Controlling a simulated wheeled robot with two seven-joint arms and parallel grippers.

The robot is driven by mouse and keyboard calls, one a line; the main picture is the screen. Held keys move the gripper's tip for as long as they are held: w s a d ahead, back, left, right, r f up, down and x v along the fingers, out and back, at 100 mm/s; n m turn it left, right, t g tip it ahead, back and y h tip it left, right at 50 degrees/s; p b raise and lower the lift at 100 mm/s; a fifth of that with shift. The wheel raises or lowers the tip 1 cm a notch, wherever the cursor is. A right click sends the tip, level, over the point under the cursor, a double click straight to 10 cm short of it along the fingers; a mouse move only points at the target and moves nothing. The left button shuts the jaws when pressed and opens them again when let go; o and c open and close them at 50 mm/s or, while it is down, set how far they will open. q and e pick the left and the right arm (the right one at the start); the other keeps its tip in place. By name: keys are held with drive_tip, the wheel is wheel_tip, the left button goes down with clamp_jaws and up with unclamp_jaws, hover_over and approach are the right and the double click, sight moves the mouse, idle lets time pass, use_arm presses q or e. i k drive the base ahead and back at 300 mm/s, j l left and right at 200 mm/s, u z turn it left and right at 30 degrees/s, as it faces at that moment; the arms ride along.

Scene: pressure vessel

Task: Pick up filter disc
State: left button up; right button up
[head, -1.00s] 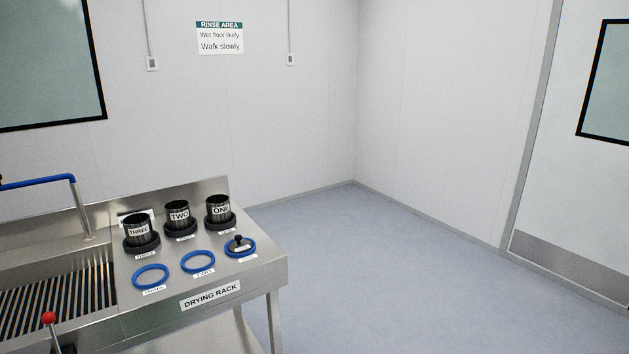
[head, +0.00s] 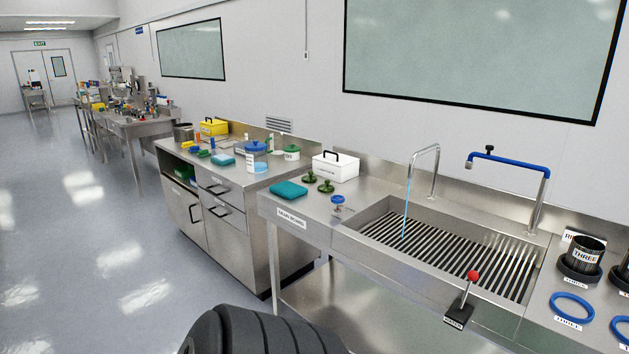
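I cannot tell for sure which thing is the filter disc. A small blue-topped piece (head: 338,203) stands near the counter's front edge, close to the sink. At the right, a black cup marked THREE (head: 586,255) stands in a dark ring holder, with an empty blue ring (head: 572,307) in front of it. Neither of my grippers is in view.
The slatted sink (head: 440,250) has a thin stream from its curved tap (head: 424,165). A red-knobbed lever (head: 468,290) stands at its front. A teal sponge (head: 289,190) and white box (head: 335,166) sit on the counter. Open floor (head: 120,240) lies at the left.

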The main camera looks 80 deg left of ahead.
sight(308, 179)
drive_tip(key=u, duration=2.45)
